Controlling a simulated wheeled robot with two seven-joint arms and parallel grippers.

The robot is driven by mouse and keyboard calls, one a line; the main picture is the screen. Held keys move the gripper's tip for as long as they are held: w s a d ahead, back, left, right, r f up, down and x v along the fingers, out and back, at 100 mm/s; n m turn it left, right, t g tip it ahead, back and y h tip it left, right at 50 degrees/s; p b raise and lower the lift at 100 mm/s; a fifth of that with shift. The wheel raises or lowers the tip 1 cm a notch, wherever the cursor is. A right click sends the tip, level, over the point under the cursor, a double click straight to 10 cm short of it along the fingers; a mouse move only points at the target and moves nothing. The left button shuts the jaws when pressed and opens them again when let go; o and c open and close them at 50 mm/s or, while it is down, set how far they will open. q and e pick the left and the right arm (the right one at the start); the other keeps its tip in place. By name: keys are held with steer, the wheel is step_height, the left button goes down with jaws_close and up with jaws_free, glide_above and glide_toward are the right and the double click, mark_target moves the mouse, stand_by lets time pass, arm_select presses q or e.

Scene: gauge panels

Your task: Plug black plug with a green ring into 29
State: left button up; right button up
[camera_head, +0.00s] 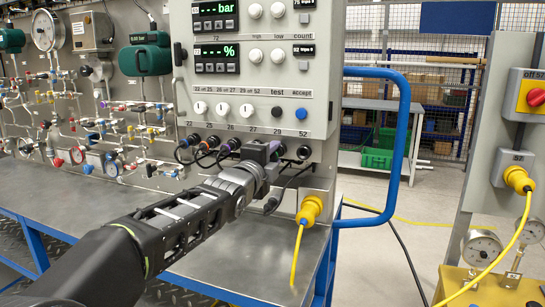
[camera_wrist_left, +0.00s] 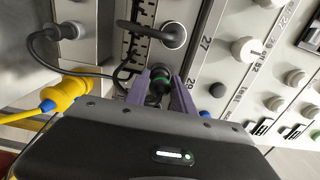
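The black plug with a green ring (camera_wrist_left: 161,84) is between the two purple fingers of my left gripper (camera_wrist_left: 163,88) in the left wrist view. The fingers appear closed on its sides. The plug faces the panel beside the label 29 (camera_wrist_left: 192,84); its tip is hidden, so I cannot tell whether it is in the socket. In the head view my left gripper (camera_head: 272,152) is at the panel's lower row, below the label 29 (camera_head: 277,131), and hides the plug. My right gripper is not in view.
Several plugged cables (camera_head: 205,152) are left of my gripper in the head view. A yellow plug (camera_head: 309,210) is below it, and a blue rail handle (camera_head: 408,110) stands to the right.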

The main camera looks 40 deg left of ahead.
arm_select(q)
steer(key=o, duration=0.4)
steer(key=shift+s+d, duration=0.15)
steer(key=shift+s, duration=0.4)
steer(key=b+v, duration=0.1)
steer(key=v, duration=0.5)
steer(key=shift+s+d+b, duration=0.2)
steer(key=shift+s+b, duration=0.1)
steer(key=shift+b, duration=0.1)
